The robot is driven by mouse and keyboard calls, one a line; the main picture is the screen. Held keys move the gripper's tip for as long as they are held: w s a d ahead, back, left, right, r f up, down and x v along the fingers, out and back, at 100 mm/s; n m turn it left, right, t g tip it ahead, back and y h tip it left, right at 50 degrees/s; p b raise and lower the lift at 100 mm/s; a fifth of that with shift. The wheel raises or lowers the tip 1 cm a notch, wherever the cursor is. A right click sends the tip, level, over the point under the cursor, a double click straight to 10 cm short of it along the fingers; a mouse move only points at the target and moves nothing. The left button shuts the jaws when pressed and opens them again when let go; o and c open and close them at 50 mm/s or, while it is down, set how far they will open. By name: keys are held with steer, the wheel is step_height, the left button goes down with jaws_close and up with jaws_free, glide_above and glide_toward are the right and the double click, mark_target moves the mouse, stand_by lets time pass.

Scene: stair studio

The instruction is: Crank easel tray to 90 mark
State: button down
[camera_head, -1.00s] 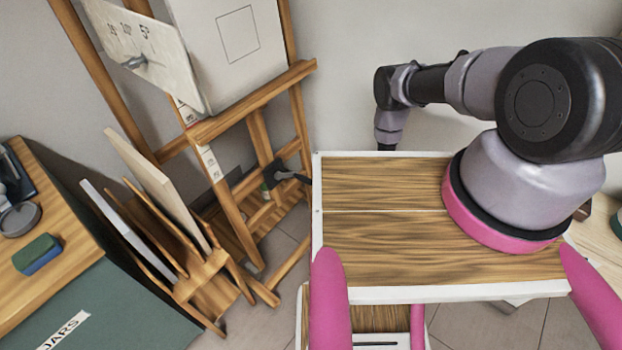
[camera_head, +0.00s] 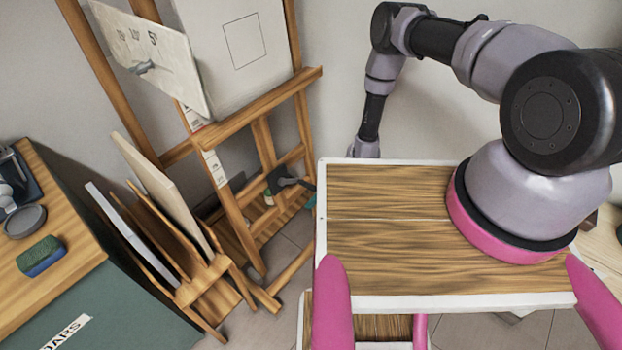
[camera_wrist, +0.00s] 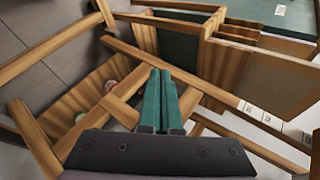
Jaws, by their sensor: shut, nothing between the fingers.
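The wooden easel (camera_head: 229,212) stands at the left of the head view, with its tray ledge (camera_head: 262,103) below a white canvas. White scale labels (camera_head: 215,167) run down one post; their figures are too small to read. The dark crank (camera_head: 280,181) sits low on the easel, with a grey handle pointing right. In the wrist view my gripper (camera_wrist: 161,73) has two teal fingers, shut and empty, in front of the easel's lower beams. A teal tip (camera_head: 310,202) shows just right of the crank, apart from its hub. The crank cannot be made out in the wrist view.
A wooden rack (camera_head: 205,283) with upright panels stands left of the easel. A dial board (camera_head: 150,58) hangs at upper left. A desk (camera_head: 62,225) holds a green-blue sponge (camera_head: 40,256). My own deck fills the lower right. Floor shows between easel and deck.

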step_height(320, 180, up, 3)
steer(key=w+d+n+h, duration=0.2)
steer(key=h, duration=0.3)
steer(key=n+t+h, duration=0.2)
steer(key=n+t, duration=0.1)
steer(key=t, duration=0.3)
glide_toward(308, 183)
steer(key=x, duration=0.5)
steer(key=shift+w+a, duration=0.15)
steer(key=shift+w, duration=0.1)
steer(key=shift+s+f, duration=0.15)
steer(key=shift+f, duration=0.6)
steer(key=shift+f, duration=0.1)
